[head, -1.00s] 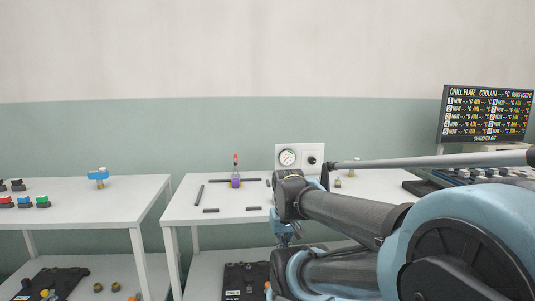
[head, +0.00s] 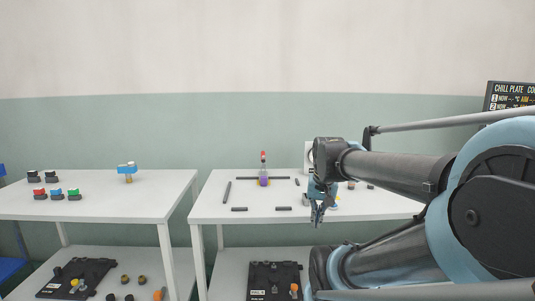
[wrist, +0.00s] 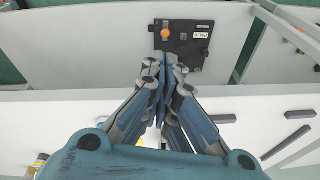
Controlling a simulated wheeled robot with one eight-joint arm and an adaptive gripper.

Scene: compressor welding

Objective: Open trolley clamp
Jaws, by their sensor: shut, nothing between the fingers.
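A small upright clamp-like fixture with a red tip and purple body (head: 263,172) stands on the middle white table (head: 235,214). I take it for the clamp, but its state is too small to tell. My gripper (head: 318,218) hangs fingers down at the table's front edge, to the right of the fixture and apart from it. In the wrist view my gripper (wrist: 167,62) is shut and empty. Its tips appear over a black plate with an orange knob (wrist: 183,42) on the lower shelf.
Black bars (head: 239,209) lie around the fixture. A left table (head: 100,207) holds coloured buttons (head: 56,194) and a blue-topped part (head: 127,170). Another black plate (head: 77,278) lies on its lower shelf. My arm mostly hides the gauge panel (head: 308,150). A display (head: 511,97) stands far right.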

